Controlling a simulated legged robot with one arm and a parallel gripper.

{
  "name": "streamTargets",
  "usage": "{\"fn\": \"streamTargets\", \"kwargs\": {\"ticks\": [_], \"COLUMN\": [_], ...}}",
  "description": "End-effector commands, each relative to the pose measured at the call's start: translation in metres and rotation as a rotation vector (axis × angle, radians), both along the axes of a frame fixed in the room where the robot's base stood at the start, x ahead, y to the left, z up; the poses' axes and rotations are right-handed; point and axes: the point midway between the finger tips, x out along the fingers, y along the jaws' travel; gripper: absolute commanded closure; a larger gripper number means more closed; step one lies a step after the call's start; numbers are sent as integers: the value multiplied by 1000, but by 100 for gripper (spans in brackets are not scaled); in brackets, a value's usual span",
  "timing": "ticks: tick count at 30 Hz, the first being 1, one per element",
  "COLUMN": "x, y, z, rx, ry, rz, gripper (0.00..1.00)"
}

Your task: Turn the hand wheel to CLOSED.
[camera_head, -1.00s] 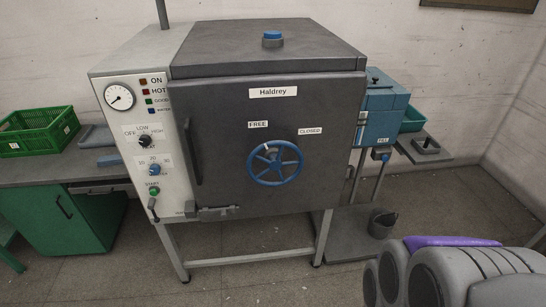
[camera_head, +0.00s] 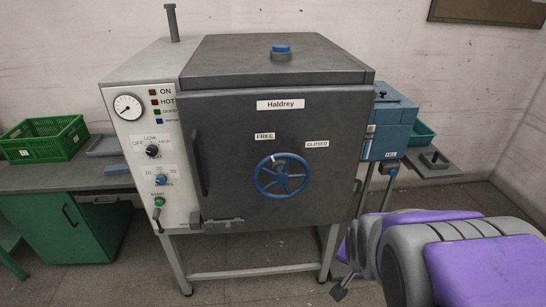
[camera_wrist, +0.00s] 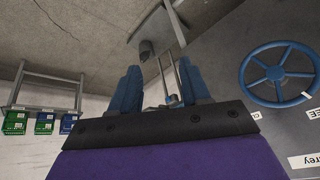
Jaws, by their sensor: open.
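The blue hand wheel (camera_head: 281,190) is on the dark front door of the Haldrey machine. A pale mark on its upper rim points towards the FREE label (camera_head: 265,136). The CLOSED label (camera_head: 317,144) is to the upper right of the wheel. In the wrist view, the wheel (camera_wrist: 244,82) is at the right, clear of my fingers. My gripper (camera_wrist: 160,76) has its two blue fingers spread wide apart with nothing held between them. In the head view, my purple and grey arm is at the lower right, beside the machine; I cannot make out the fingers there.
The door (camera_head: 230,120) has a long handle at its left and a latch below. The control panel (camera_head: 137,150) is to the left. A blue unit (camera_head: 390,132) stands at the machine's right. A green crate (camera_head: 42,140) sits on the left bench. The floor before the machine is open.

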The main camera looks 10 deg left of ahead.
Motion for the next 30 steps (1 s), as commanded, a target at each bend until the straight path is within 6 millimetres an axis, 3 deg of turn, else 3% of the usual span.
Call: {"fn": "streamTargets", "kwargs": {"ticks": [1,6,15,22,30], "x": [23,99,199,238,242], "y": [1,11,56,112,165], "z": [-8,-13,-17,-19,-19], "rx": [8,76,315,606,913], "ry": [-59,-304,-700,-930,-1049], "rz": [-29,-113,-153,-98,-11], "gripper": [54,54,54,54,54]}}
